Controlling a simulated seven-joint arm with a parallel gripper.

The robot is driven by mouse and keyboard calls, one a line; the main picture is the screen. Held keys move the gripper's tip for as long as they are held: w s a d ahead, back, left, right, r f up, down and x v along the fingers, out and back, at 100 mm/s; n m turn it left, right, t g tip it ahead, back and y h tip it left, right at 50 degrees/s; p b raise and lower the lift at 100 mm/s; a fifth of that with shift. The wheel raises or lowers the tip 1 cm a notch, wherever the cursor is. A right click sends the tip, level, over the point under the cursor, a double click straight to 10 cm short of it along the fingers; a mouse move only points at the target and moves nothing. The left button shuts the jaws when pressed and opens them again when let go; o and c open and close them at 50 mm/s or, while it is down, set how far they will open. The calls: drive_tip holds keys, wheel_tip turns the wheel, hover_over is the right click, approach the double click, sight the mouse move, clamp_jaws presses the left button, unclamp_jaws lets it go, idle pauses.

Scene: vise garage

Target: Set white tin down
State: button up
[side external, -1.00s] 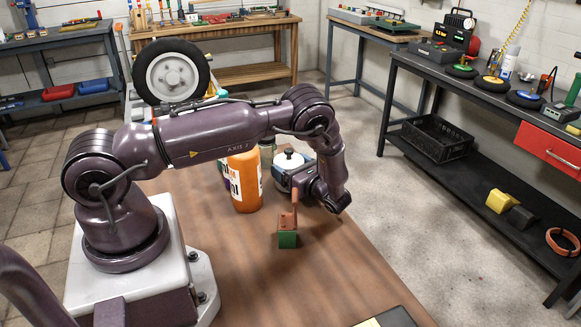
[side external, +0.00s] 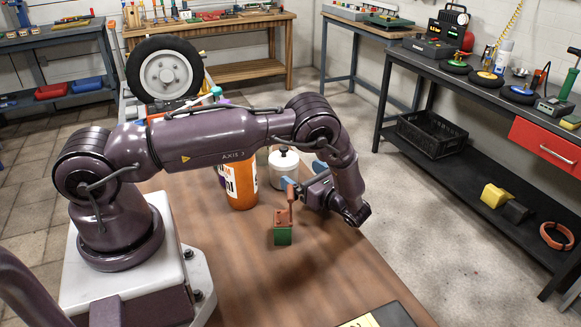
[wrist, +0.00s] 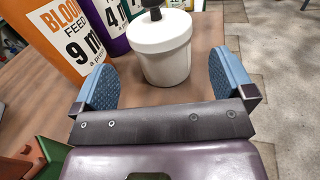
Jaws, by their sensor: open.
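The white tin (side external: 284,172) with a black knob on its lid stands upright on the brown wooden table (side external: 240,290). In the wrist view the tin (wrist: 162,55) is just ahead of my gripper, centred between the fingers. My gripper (side external: 305,176) is open, with a blue pad on each finger. In the wrist view the gripper (wrist: 167,85) shows clear space on both sides of the tin, and the pads do not touch it.
An orange bottle (side external: 240,180) stands left of the tin, with a purple one (wrist: 113,22) and a green-and-white one beyond. A small green and red-brown block (side external: 283,232) sits near my gripper. The table's right edge is close; its front is largely clear.

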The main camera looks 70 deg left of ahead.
drive_tip(key=v, duration=0.4)
drive_tip(key=shift+w+d+r, duration=0.1)
drive_tip(key=shift+d, duration=0.25)
drive_tip(key=s+d+r+n+h, duration=0.1)
drive_tip(key=s+r+n+h, duration=0.15)
drive_tip(key=r, duration=0.45)
drive_tip(key=s+d+r+n+t+h, duration=0.1)
drive_tip(key=d+r+n+h, duration=0.2)
drive_tip(key=r, duration=0.4)
drive_tip(key=s+r+n+h, duration=0.2)
drive_tip(key=r+n+h, duration=0.1)
drive_tip(key=r+h, duration=0.3)
drive_tip(key=s+d+r+n+t+h, duration=0.3)
drive_tip(key=s+d+r+t, duration=0.1)
drive_tip(key=s, duration=0.3)
drive_tip(key=s+d+r+n+t+h, duration=0.3)
drive_tip(key=s+d+r+t, duration=0.1)
drive_tip(key=s+r, duration=0.3)
drive_tip(key=shift+s+t, duration=0.7)
drive_tip(key=shift+t, duration=0.1)
